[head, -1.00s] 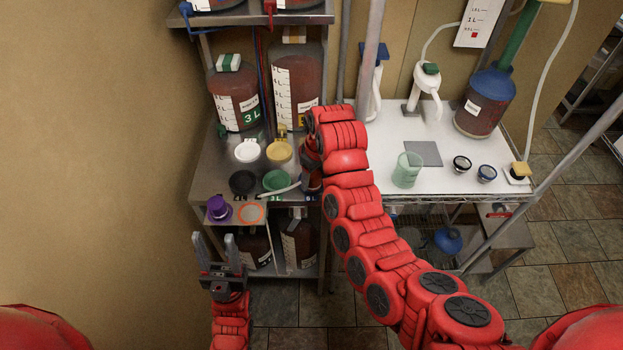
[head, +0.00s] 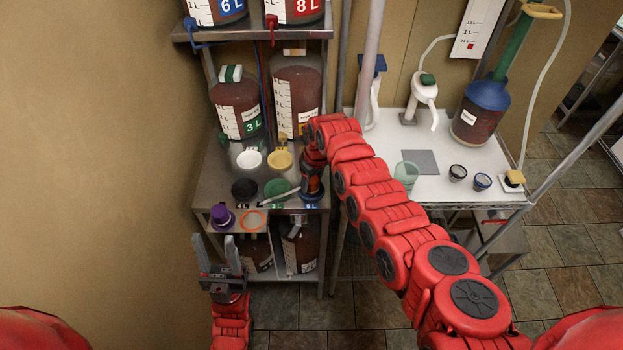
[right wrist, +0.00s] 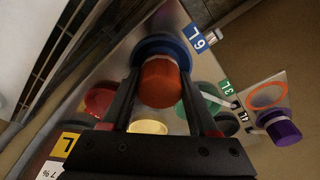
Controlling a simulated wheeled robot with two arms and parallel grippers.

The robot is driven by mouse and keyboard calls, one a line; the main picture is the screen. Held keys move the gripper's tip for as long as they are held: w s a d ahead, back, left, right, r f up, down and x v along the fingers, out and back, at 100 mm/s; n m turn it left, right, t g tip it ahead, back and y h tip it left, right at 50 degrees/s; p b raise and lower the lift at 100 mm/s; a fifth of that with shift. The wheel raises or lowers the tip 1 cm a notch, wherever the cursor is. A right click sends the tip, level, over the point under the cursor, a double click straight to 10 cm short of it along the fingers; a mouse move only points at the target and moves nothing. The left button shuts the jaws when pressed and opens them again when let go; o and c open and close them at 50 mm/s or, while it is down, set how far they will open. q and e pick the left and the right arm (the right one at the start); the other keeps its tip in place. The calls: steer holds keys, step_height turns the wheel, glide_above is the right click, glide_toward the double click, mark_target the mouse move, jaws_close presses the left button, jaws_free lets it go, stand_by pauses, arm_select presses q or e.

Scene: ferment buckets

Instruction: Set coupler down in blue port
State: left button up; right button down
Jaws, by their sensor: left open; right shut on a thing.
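The coupler, an orange-brown cylinder (right wrist: 163,84), is between the two fingers of my right gripper (right wrist: 165,78) in the right wrist view. My right gripper is shut on it. The blue port (right wrist: 168,47), a blue round rim beside the 6L label, shows just beyond the coupler and overlaps it in the picture. I cannot tell whether the coupler touches or sits in it. In the head view my right gripper (head: 311,188) points down at the right side of the steel bench and hides most of the blue port. My left gripper (head: 216,251) is open and empty, low in front of the bench.
White (head: 249,159), yellow (head: 281,160), black (head: 243,189) and green (head: 277,187) ports sit left of my right gripper. A purple piece (head: 221,213) and an orange ring (head: 253,221) are at the bench front. Large bottles (head: 238,107) stand behind. A white table (head: 440,187) is right.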

mark_target(312, 179)
steer(key=shift+f, duration=0.1)
steer(key=shift+f, duration=0.15)
steer(key=shift+c, duration=0.8)
jaws_free()
steer(key=shift+r, duration=0.2)
steer(key=r+b, duration=0.1)
steer(key=r, duration=0.1)
steer(key=r+b, duration=0.1)
steer(key=r, duration=0.1)
steer(key=r+b, duration=0.1)
steer(key=r, duration=0.1)
steer(key=shift+s+d+r, duration=0.1)
steer(key=shift+s+d, duration=0.2)
steer(key=shift+s+d+r, duration=0.1)
steer(key=shift+r, duration=0.45)
